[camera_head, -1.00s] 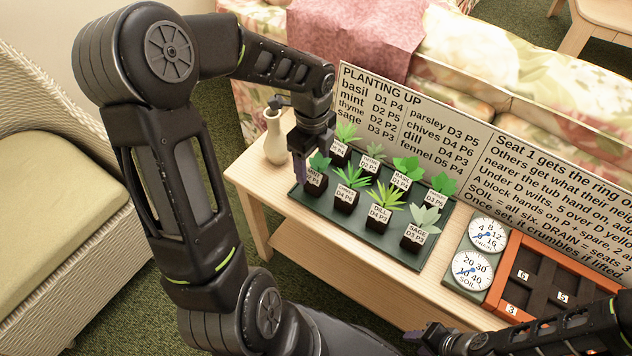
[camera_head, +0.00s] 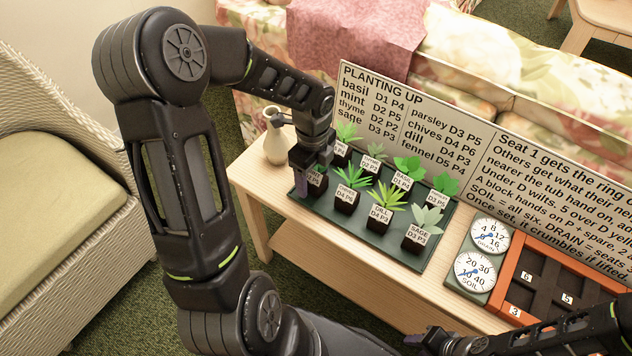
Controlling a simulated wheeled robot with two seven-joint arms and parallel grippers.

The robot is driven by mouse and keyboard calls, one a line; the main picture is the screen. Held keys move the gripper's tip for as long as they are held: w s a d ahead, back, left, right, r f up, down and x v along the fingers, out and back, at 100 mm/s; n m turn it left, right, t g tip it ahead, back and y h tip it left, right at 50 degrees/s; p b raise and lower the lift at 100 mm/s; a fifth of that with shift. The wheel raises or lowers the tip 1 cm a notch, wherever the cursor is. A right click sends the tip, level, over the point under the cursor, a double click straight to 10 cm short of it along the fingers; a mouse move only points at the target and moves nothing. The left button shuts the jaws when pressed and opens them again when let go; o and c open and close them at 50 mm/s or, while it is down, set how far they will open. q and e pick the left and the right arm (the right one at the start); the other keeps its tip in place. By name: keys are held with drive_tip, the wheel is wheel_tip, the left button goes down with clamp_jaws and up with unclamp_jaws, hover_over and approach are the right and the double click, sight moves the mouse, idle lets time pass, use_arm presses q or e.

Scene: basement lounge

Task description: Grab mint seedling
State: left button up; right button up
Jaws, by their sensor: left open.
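The mint seedling (camera_head: 319,184) is a small dark block with a white label at the left front corner of the dark green tray (camera_head: 402,256). My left gripper (camera_head: 311,176) is down over it, open, with one finger at the block's left side. The gripper hides the seedling's leaves and part of its label. I cannot tell whether the fingers touch the block. My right gripper (camera_head: 430,338) is low at the bottom edge, away from the tray, and its jaws are not clear.
Several other labelled seedlings stand close by on the tray, including dill (camera_head: 380,216) and sage (camera_head: 416,236). A cream vase (camera_head: 276,146) stands just left of my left gripper. Behind is a text board (camera_head: 400,120); at right are two dials (camera_head: 475,271) and an orange-rimmed planter (camera_head: 500,279).

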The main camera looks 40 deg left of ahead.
use_arm(q)
clamp_jaws()
idle(0.8)
